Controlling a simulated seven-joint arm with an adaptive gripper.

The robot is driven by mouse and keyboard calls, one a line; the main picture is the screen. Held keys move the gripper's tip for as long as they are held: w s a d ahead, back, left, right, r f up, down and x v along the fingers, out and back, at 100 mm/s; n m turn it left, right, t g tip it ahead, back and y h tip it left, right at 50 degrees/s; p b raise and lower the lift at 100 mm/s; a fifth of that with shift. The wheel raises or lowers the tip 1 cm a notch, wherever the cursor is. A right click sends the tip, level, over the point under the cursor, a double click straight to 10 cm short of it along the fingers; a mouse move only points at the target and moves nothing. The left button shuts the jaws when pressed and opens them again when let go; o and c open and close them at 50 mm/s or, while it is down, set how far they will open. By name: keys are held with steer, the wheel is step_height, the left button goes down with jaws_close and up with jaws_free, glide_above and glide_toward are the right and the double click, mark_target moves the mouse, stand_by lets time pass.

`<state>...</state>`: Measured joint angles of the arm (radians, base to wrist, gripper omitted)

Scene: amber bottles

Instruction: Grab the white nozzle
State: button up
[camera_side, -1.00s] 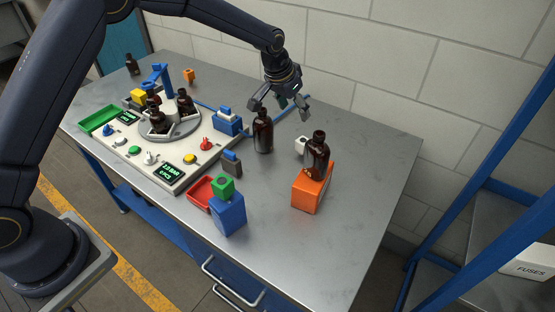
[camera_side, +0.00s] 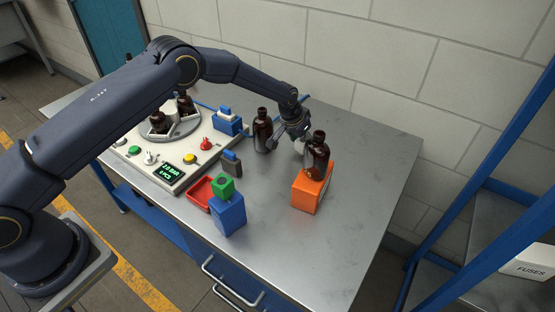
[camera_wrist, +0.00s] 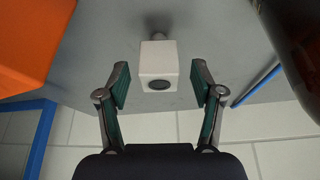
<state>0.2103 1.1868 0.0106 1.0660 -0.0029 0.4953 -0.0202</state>
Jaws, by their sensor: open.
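The white nozzle (camera_wrist: 159,62) is a small white block with a dark round hole in its face and a narrower stub behind it. In the wrist view it lies between the tips of my gripper (camera_wrist: 159,86), whose two fingers stand apart with a gap on each side of it. In the side view my gripper (camera_side: 297,140) is low over the table between two amber bottles. There the nozzle (camera_side: 299,147) is mostly hidden behind the gripper and the right bottle.
An amber bottle (camera_side: 317,158) stands on an orange block (camera_side: 307,193) just right of my gripper. Another amber bottle (camera_side: 262,131) stands close on its left. The table (camera_side: 370,160) is clear to the right. A blue block (camera_side: 229,214) sits toward the front.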

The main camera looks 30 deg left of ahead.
steer(key=shift+w+f, duration=0.15)
steer(key=shift+f, duration=0.15)
steer(key=shift+c, duration=0.4)
steer(key=c, duration=1.1)
steer(key=shift+o, duration=0.2)
steer(key=shift+r, duration=0.15)
